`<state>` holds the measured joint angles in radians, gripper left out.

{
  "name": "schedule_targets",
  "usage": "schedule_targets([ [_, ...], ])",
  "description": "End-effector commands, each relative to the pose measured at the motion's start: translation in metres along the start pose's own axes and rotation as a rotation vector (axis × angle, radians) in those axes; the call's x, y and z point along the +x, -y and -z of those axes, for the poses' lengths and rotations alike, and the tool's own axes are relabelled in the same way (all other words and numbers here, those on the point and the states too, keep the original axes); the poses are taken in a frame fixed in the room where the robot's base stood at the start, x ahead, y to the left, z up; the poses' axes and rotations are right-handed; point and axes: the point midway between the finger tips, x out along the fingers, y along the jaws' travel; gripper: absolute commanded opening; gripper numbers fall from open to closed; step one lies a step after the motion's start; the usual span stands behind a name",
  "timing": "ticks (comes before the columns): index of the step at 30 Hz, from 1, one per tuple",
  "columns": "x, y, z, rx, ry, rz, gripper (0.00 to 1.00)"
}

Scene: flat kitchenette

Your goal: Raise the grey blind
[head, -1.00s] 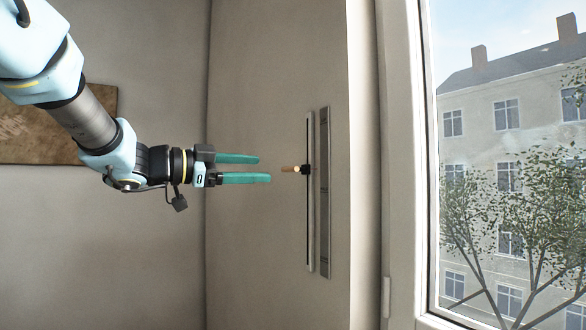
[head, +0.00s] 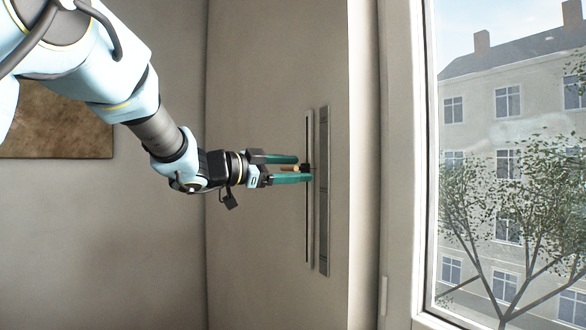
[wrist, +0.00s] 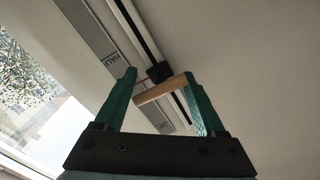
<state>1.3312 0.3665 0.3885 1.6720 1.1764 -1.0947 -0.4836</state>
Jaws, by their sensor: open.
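A wooden peg handle (head: 290,169) sticks out from a small black slider (head: 306,168) on a thin vertical rail (head: 309,225) on the wall beside the window. My gripper (head: 303,168) is open, with its green fingers on either side of the handle. In the wrist view the wooden handle (wrist: 160,90) lies between the two fingers of my gripper (wrist: 160,80), nearer the right finger; I cannot tell whether it touches. The black slider (wrist: 159,72) shows just beyond the fingertips. No grey blind can be made out over the window glass.
A flat grey strip with markings (head: 323,200) runs beside the rail. The window frame (head: 400,200) and glass stand to the right. A brown panel (head: 60,135) hangs on the left wall. The wall around the rail is clear.

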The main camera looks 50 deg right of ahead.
Motion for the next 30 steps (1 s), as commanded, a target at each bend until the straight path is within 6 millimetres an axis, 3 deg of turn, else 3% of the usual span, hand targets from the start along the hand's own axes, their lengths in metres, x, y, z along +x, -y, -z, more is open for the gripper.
schedule_targets([
  [2,-0.0002,0.0000,0.0000,0.000,0.000,0.000,0.68],
  [20,-0.0005,0.0000,-0.0001,-0.002,0.000,0.000,0.00],
  [30,-0.0005,0.0001,-0.0002,-0.004,0.000,0.001,0.00],
])
